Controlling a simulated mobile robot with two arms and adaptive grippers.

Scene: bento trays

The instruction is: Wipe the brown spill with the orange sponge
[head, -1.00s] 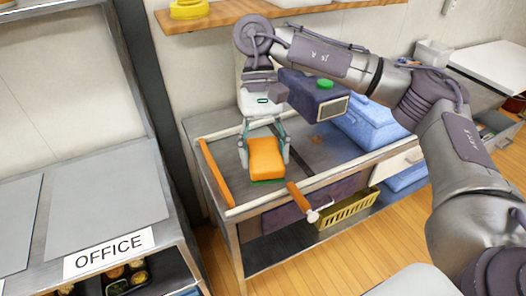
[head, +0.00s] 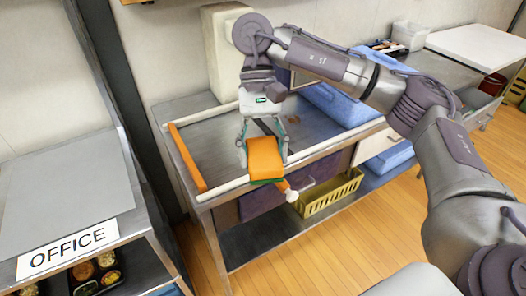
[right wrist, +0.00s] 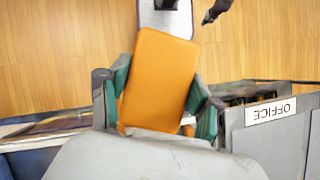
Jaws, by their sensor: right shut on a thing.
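The orange sponge (head: 265,158), with a green underside, is held in my right gripper (head: 264,150). In the head view it overlaps the table's front rail. In the right wrist view the sponge (right wrist: 158,80) fills the space between the fingers of the right gripper (right wrist: 160,100), with wooden floor behind it. A small, faint brown spill (head: 292,119) shows on the grey metal table behind and to the right of the sponge, apart from it. My left gripper is not in view.
The grey table (head: 205,135) has pale rails and an orange bar (head: 187,157) at its left. A blue box (head: 338,103) stands at its right. A yellow basket (head: 330,195) is below. The OFFICE shelf (head: 68,250) is at left.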

